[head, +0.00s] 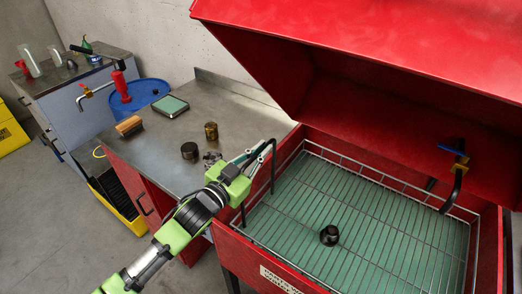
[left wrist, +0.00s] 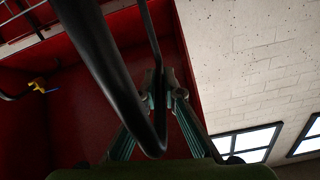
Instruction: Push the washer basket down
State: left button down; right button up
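The red parts washer (head: 318,140) stands at the right with its lid raised. Its wire basket (head: 345,156) sits over a green ribbed floor. A black bent handle (head: 272,172) rises at the basket's left side, and another (head: 455,188) stands at its right side. My left gripper (head: 262,148) is at the top of the left handle. In the left wrist view the black handle (left wrist: 97,52) passes between the fingers of the gripper (left wrist: 165,92); whether they clamp it is unclear. A small black round part (head: 329,235) lies in the basket. My right gripper is out of view.
A steel bench (head: 225,112) left of the washer carries a dark cylinder (head: 189,150), a brass cylinder (head: 211,131), a scale (head: 170,106) and a brush (head: 129,126). A blue drum (head: 140,92) stands behind it. The raised lid (head: 390,45) overhangs the washer.

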pick_arm(q)
notch_tip(320, 180, down, 5)
jog(key=b, duration=0.2)
jog(key=shift+f+b, duration=0.2)
jog(key=shift+b, duration=0.2)
jog(key=shift+r, duration=0.1)
jog(key=c, duration=2.3)
grip_release()
jog(key=shift+r, duration=0.2)
jog(key=shift+o, duration=0.7)
jog(key=shift+r, duration=0.15)
jog(key=shift+s+a, duration=0.1)
jog(key=v, duration=1.1)
jog(key=shift+s+a, duration=0.2)
jog(key=shift+s, duration=0.15)
